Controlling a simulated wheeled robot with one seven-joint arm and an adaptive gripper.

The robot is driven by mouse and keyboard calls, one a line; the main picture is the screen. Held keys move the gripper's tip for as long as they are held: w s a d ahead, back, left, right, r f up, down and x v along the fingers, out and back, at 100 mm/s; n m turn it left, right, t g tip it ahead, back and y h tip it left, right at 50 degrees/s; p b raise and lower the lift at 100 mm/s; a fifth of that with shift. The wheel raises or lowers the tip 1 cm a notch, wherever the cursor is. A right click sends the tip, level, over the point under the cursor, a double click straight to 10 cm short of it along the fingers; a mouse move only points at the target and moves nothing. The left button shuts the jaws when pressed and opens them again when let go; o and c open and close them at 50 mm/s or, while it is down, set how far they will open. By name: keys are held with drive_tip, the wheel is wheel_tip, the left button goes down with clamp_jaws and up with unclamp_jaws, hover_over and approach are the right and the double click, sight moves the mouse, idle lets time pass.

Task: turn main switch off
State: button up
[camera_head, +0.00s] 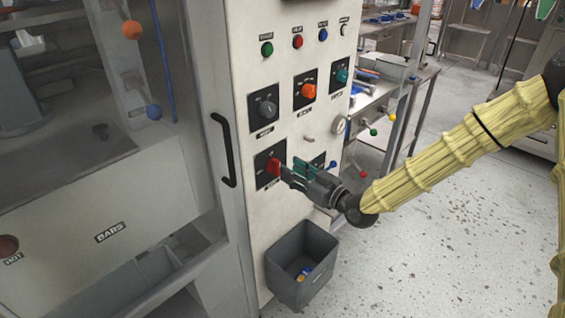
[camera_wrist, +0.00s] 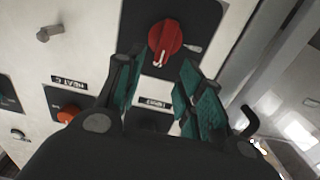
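The red rotary switch (camera_head: 273,167) sits on a black square plate low on the pale control panel. In the wrist view the red knob (camera_wrist: 165,38) shows a pale pointer mark near its edge. The writing on the label by it is too blurred to read. My gripper (camera_head: 287,172) is at the panel in front of this switch. In the wrist view my gripper (camera_wrist: 157,68) has its green-padded fingers spread apart. The knob lies just beyond the fingertips, roughly between them. I cannot tell whether a finger touches it. The gripper holds nothing.
Above are a dark knob (camera_head: 264,107), an orange knob (camera_head: 308,90), a teal knob (camera_head: 341,75) and several push buttons. A black door handle (camera_head: 223,150) stands out to the left. A grey bin (camera_head: 301,262) hangs below. Floor at right is open.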

sight(280, 163)
drive_tip(key=shift+p+x, duration=0.45)
drive_tip(key=shift+x, duration=1.9)
drive_tip(key=shift+c, duration=0.3)
clamp_jaws()
